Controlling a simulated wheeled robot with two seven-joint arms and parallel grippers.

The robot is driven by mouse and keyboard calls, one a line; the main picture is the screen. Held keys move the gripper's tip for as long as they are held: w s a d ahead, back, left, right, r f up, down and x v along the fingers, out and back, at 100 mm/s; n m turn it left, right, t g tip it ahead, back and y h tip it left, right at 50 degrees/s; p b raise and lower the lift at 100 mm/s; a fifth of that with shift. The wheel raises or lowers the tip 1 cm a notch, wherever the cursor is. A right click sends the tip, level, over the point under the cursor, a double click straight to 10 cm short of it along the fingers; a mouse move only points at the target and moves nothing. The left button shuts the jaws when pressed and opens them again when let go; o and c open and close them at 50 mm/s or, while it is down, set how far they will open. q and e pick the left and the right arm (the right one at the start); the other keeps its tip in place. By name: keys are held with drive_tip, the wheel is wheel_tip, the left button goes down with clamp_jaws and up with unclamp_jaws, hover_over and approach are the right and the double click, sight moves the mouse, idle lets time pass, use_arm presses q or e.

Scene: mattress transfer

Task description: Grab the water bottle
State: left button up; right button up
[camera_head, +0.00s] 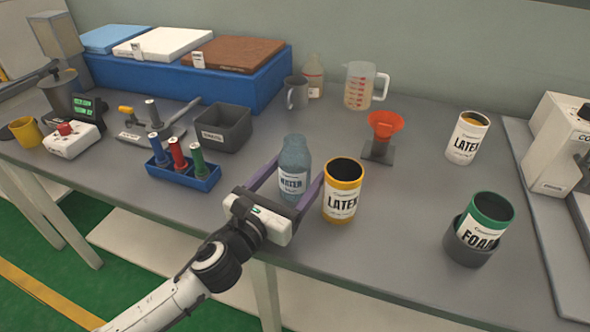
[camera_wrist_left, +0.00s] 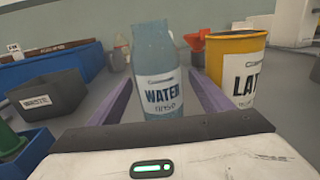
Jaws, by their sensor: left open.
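The water bottle (camera_head: 295,160) is blue-grey with a white WATER label and stands upright near the front of the table. It also shows in the left wrist view (camera_wrist_left: 154,62). My left gripper (camera_head: 291,180) is open, its two purple fingers on either side of the bottle. In the left wrist view (camera_wrist_left: 163,100) the bottle stands between the fingers, and I cannot tell whether either finger touches it. The bottle's lowest part is hidden behind the gripper body. My right gripper is not in view.
A yellow LATEX can (camera_head: 342,203) stands close beside the right finger. A red funnel on a stand (camera_head: 379,150) is behind right. A FOAM can (camera_head: 481,238) stands farther right.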

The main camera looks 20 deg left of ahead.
use_arm(q)
drive_tip(key=w, duration=0.4)
drive_tip(key=shift+w+d, duration=0.1)
drive_tip(key=shift+d, duration=0.25)
drive_tip(key=c, duration=1.3)
drive_tip(key=shift+r, duration=0.1)
drive_tip(key=shift+r, duration=0.1)
